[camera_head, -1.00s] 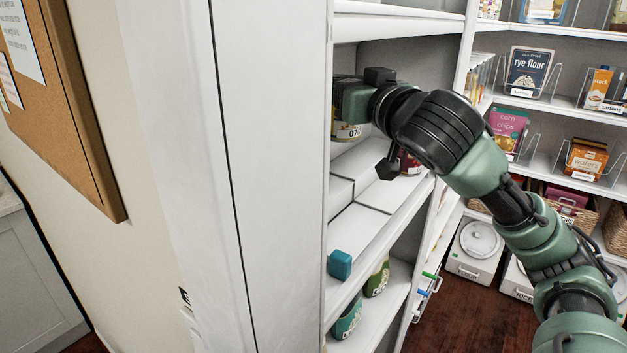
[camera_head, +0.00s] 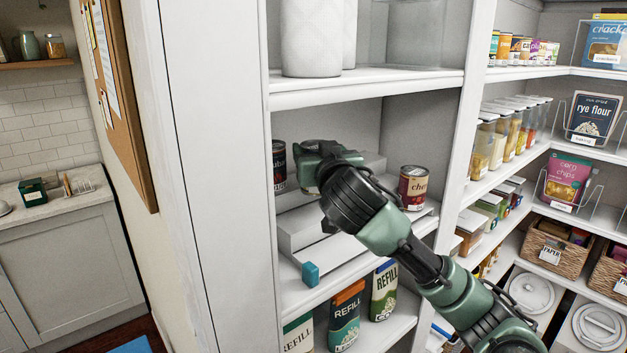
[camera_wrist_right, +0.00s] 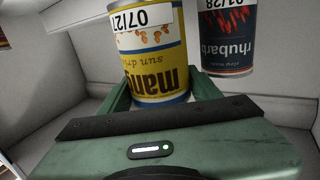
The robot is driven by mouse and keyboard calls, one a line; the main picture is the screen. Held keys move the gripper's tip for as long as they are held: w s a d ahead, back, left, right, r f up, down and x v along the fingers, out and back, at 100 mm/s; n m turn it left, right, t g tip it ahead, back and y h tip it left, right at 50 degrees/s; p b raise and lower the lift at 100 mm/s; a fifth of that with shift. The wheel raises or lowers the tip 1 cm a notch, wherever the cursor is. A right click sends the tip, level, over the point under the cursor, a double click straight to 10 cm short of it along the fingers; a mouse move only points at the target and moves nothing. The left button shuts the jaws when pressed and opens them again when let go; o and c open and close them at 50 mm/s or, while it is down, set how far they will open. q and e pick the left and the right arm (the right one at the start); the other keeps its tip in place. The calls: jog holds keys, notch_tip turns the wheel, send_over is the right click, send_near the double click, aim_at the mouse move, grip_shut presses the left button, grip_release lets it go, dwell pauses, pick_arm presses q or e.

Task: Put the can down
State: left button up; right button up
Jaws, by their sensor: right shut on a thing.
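My right gripper (camera_head: 322,158) reaches into the middle shelf bay, above a white stepped riser (camera_head: 300,235). In the right wrist view, it is shut on a yellow and blue mango can (camera_wrist_right: 157,60) dated 07/27, between its green fingers. A dark can (camera_head: 279,165) stands left of the gripper in the head view. My left gripper is not in view.
A red cherry can (camera_head: 413,187) stands right of my gripper. A small blue block (camera_head: 310,274) sits at the shelf's front edge. The shelf board above (camera_head: 370,88) and the left side panel (camera_head: 215,190) bound the bay. Refill packs (camera_head: 345,318) stand below.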

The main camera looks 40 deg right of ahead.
jog(key=shift+f, duration=0.35)
jog(key=f, duration=0.3)
jog(key=shift+s+f+p, duration=0.1)
jog(key=shift+s+p, duration=0.15)
jog(key=shift+p, duration=0.1)
jog(key=shift+f, duration=0.4)
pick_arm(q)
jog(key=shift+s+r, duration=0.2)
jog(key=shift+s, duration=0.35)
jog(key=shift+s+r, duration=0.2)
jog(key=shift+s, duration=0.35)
pick_arm(e)
jog(key=shift+f, duration=0.15)
jog(key=o, duration=1.8)
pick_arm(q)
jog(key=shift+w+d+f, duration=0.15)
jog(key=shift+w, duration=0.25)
